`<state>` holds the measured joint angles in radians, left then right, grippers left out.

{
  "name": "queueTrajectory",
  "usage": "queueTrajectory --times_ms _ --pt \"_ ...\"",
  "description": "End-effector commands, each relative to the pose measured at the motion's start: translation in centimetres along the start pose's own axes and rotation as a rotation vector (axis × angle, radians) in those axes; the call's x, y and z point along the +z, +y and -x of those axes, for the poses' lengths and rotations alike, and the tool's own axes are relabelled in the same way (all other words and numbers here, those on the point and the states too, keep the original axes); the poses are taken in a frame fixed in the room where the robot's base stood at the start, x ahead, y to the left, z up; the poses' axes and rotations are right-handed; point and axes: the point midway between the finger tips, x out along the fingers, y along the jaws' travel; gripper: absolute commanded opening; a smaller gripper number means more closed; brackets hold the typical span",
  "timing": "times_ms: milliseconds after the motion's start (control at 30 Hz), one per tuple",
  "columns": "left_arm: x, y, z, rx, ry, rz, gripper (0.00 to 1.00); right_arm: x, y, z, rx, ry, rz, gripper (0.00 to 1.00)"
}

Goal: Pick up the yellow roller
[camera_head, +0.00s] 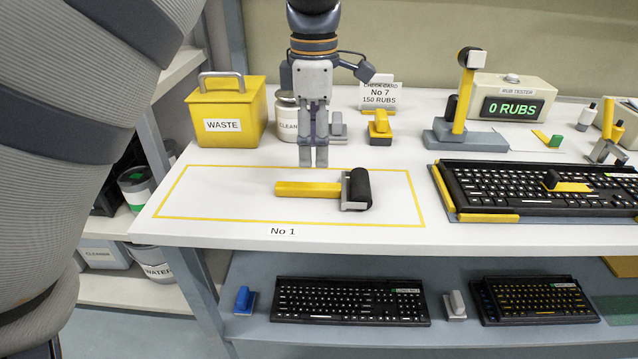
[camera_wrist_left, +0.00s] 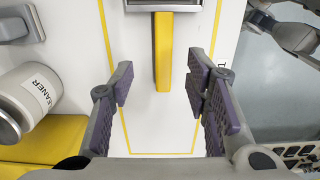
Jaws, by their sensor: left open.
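The yellow roller lies flat on the white table inside the yellow outlined area labelled No 1. Its yellow handle (camera_head: 308,189) points left and its black cylinder (camera_head: 359,189) is at the right. In the left wrist view the handle (camera_wrist_left: 163,55) runs down from the top, with part of the metal frame at the top edge. My left gripper (camera_head: 313,162) points down, just above and behind the handle in the head view. In the left wrist view its purple-padded fingers (camera_wrist_left: 160,98) are wide apart, one to each side of the handle's end line, and hold nothing.
A yellow WASTE box (camera_head: 227,112) and a CLEANER tin (camera_head: 287,118) stand behind at the left. A card (camera_head: 377,96), a rub tester (camera_head: 513,100) and a keyboard (camera_head: 535,187) are to the right. The outlined area around the roller is clear.

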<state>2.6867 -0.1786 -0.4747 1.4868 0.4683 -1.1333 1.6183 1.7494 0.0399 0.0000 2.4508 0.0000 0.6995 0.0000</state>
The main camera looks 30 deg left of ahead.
Motion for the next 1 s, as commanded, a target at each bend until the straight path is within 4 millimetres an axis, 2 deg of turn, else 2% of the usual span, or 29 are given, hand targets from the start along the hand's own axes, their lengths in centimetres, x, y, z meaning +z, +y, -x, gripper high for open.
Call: queueTrajectory --times_ms 400,667,800,867,1000 --pt "0.2 -0.8 -6.6 0.0 -0.001 0.0 0.43 -0.3 0.0 0.3 0.0 0.012 0.0 0.4" --pt "0.2 -0.7 -7.0 0.003 -0.001 -0.001 0.43 -0.3 0.0 0.3 0.0 0.012 0.0 0.4" --pt "0.2 -0.7 -7.0 0.003 -0.001 -0.001 0.12 -0.3 0.0 0.3 0.0 0.012 0.0 0.4" --pt "0.2 -0.7 -7.0 0.003 -0.001 -0.001 0.0 -0.3 0.0 0.3 0.0 0.012 0.0 0.4" --pt "0.2 -0.7 -7.0 0.004 -0.001 -0.001 0.0 -0.3 0.0 0.3 0.0 0.012 0.0 0.4"
